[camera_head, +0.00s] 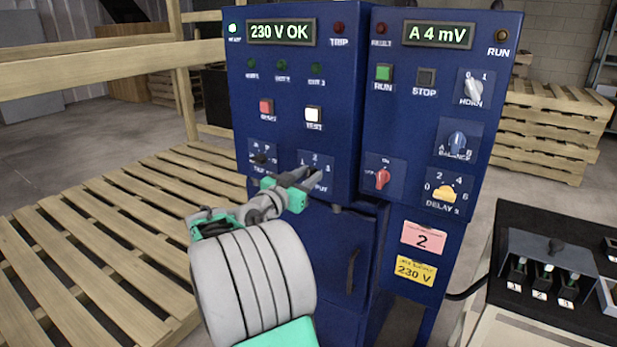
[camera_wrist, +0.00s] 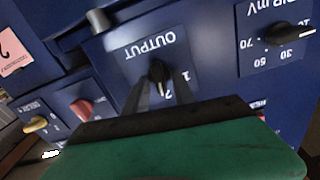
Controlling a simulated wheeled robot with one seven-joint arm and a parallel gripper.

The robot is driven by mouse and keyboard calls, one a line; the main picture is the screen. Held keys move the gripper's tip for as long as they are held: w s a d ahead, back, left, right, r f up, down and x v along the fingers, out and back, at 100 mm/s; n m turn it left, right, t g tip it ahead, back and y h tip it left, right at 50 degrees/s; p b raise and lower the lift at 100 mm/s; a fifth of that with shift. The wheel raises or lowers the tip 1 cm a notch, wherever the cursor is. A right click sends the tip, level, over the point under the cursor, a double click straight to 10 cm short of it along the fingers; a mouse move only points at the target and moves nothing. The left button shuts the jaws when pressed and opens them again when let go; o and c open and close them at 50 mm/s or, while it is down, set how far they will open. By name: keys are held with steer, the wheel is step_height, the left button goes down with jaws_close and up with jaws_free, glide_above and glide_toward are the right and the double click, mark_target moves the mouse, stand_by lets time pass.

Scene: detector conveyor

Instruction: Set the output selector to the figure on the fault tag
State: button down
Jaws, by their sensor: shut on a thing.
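The output selector is a small black knob (camera_wrist: 157,69) under an upside-down OUTPUT label in the wrist view. Figures 1 and 2 show beside it; its exact pointer direction is unclear behind the fingers. My gripper (camera_wrist: 158,84) is shut on this knob, one finger on each side. In the head view my gripper (camera_head: 312,178) reaches the selector's plate (camera_head: 317,160) at the lower right of the left panel and hides the knob. A pink tag (camera_head: 423,239) on the cabinet's lower right shows a large 2; its small heading is unreadable.
A yellow supply tag (camera_head: 415,270) reads 230 V. A black mV knob (camera_head: 262,158) sits close left of my gripper. A red knob (camera_head: 382,178) and yellow delay knob (camera_head: 446,193) are to the right. A wooden pallet (camera_head: 110,240) lies left.

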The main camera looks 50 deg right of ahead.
steer(key=shift+n, duration=0.5)
steer(key=shift+f, duration=0.1)
steer(key=c, duration=1.4)
jaws_free()
steer(key=shift+c, duration=0.2)
steer(key=a, duration=0.7)
steer(key=shift+s+a, duration=0.35)
steer(key=shift+a, duration=0.05)
